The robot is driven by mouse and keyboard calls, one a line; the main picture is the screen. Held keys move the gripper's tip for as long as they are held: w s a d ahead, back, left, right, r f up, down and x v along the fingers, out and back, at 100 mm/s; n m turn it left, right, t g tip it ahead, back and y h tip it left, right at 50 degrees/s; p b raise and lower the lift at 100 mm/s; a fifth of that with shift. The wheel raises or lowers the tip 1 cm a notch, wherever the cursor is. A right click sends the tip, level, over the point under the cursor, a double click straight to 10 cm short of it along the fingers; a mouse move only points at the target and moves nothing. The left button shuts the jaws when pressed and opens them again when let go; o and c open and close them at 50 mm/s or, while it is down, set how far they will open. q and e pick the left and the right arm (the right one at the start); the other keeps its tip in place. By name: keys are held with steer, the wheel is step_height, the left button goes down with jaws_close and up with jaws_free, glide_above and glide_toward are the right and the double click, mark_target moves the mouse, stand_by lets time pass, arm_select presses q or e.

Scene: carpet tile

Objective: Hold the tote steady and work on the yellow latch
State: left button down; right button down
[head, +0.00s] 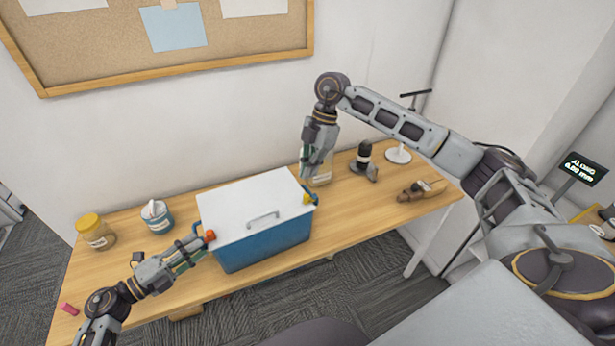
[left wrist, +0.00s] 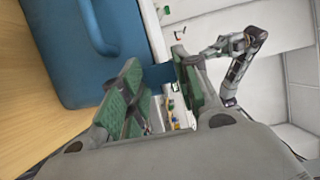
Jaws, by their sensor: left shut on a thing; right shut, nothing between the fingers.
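The blue tote (head: 262,247) with a white lid (head: 240,198) stands on the wooden table; its blue wall also shows in the left wrist view (left wrist: 80,55). The yellow latch (head: 307,199) is at the lid's right end, and a red latch (head: 209,236) is at its left end. My left gripper (head: 198,246) is shut on a blue part of the tote's left end, beside the red latch. A blue piece shows between its green fingers (left wrist: 158,77); exactly which part is hard to tell. My right gripper (head: 310,176) is shut and empty, pointing down just above the yellow latch.
A yellow-lidded jar (head: 96,233) and a blue-and-white container (head: 157,217) stand left of the tote. A clear jar (head: 321,172) is behind the right gripper. A dark-topped bottle (head: 363,152), a brown tool (head: 414,192) and a white stand (head: 398,155) are at the right.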

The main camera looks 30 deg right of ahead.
arm_select(q)
steer(key=shift+f, duration=0.1)
stand_by(0.3)
steer(key=c, duration=1)
jaws_free()
steer(key=shift+d, duration=0.1)
steer(key=shift+o, duration=0.2)
steer(key=v, duration=1.2)
